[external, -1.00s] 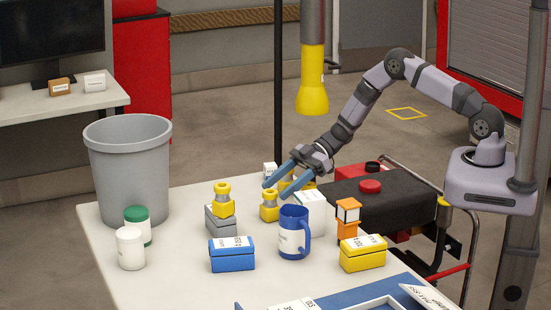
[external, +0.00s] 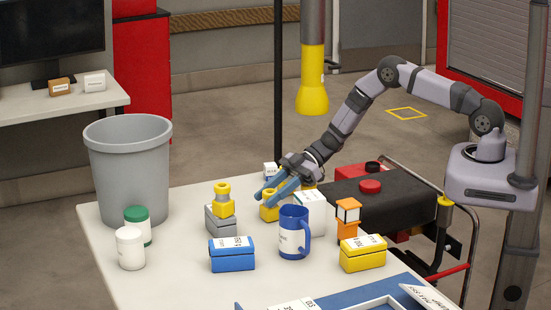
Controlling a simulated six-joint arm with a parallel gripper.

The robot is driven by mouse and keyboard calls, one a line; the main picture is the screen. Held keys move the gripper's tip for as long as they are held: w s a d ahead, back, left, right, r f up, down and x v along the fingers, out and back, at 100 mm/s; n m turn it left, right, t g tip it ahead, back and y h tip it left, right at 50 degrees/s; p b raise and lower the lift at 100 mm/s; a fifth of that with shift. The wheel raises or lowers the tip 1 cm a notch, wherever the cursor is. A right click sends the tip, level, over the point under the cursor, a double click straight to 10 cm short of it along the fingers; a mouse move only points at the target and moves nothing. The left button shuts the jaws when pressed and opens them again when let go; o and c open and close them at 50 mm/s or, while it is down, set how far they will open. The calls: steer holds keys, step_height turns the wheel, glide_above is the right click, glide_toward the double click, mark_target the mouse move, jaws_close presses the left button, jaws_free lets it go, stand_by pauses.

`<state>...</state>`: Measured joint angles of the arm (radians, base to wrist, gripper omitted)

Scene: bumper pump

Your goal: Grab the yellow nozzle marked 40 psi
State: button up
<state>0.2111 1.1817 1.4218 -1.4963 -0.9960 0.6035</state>
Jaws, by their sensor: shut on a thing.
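A yellow nozzle (external: 269,213) stands on the white table behind the blue mug. My gripper (external: 266,200) is lowered over it from the right, its two blue fingers closed on its upper part, which they largely hide. Another yellow nozzle (external: 223,204) with a greyish neck stands on a grey box, left of my gripper and apart from it. A further yellow piece shows behind the fingers, mostly hidden. I cannot read a 40 psi mark on any of them.
Close to my gripper are the blue mug (external: 293,242), a white box (external: 313,212) and the grey box (external: 227,220).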

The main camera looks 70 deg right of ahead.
steer(key=shift+r, duration=0.15)
step_height(320, 180, up, 10)
steer(key=shift+f+b, duration=0.1)
steer(key=shift+b, duration=0.7)
